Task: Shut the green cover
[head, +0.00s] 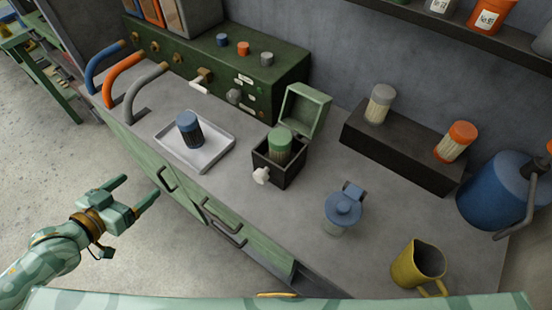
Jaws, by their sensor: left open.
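The green cover (304,107) stands raised at the back of a small dark box (279,172) on the grey worktop. A green-capped roll (281,146) stands upright inside the box, its cap above the rim. A white knob (261,175) sits on the front of the box. My left gripper (136,189) is open and empty. It is low at the left, in front of the cabinet and well apart from the box. My right gripper is not in view.
A white tray (213,162) with a blue-capped roll (190,129) is left of the box. A blue-lidded jar (342,210) and yellow jug (417,264) stand to the right. A dark block (400,152) bears two rolls behind. A green panel (230,75) is behind left.

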